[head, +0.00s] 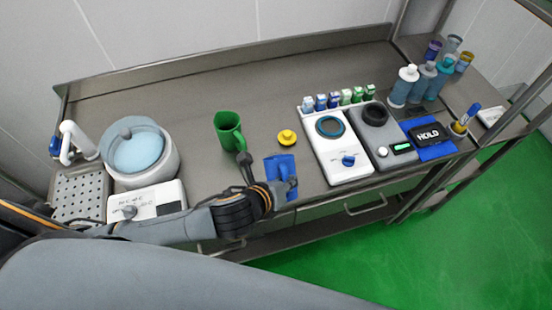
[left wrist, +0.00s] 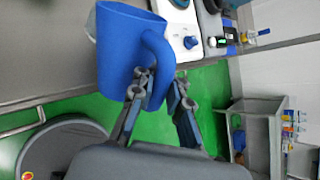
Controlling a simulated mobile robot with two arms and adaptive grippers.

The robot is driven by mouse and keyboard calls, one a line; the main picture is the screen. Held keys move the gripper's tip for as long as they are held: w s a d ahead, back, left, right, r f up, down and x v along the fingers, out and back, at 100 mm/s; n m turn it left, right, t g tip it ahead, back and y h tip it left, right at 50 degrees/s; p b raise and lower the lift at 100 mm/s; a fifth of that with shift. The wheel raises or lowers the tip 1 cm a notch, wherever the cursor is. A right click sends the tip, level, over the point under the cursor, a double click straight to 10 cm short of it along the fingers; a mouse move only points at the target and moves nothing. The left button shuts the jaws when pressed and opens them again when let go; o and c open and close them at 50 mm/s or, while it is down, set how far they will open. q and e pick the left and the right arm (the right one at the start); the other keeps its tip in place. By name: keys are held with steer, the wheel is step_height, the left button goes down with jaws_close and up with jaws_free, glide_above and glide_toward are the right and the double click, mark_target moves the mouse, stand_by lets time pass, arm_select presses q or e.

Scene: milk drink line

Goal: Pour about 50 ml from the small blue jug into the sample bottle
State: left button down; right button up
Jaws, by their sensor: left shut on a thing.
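The small blue jug (head: 279,168) is over the front edge of the steel bench in the head view, and its body fills the upper middle of the left wrist view (left wrist: 122,50). My left gripper (head: 272,187) is shut on the jug's handle; its fingers (left wrist: 160,88) are on either side of the handle in the left wrist view. The jug looks roughly upright. Its contents are hidden. I cannot tell which vessel is the sample bottle; a clear rim shows partly behind the jug in the left wrist view. My right gripper is not in view.
A green jug (head: 228,131) and a yellow cap-like piece (head: 287,138) stand behind the blue jug. A white device with a blue knob (head: 346,161) is to its right, beside a grey device (head: 390,152). A white pot (head: 165,160) is at left. Several bottles (head: 403,86) stand back right.

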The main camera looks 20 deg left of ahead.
arm_select(q)
steer(key=shift+w+a+r+g, duration=0.1)
steer(key=shift+w+g, duration=0.15)
steer(key=shift+g, duration=0.15)
steer(key=shift+a+r+p, duration=0.1)
steer(key=shift+r+p, duration=0.1)
steer(key=shift+p, duration=0.15)
steer(key=shift+s, duration=0.15)
stand_by(0.3)
steer(key=shift+s+n, duration=0.1)
steer(key=shift+n, duration=0.2)
steer(key=shift+w+r+g+h+p, duration=0.3)
steer(key=shift+r+g+p, duration=0.1)
steer(key=shift+r+g, duration=0.1)
stand_by(2.3)
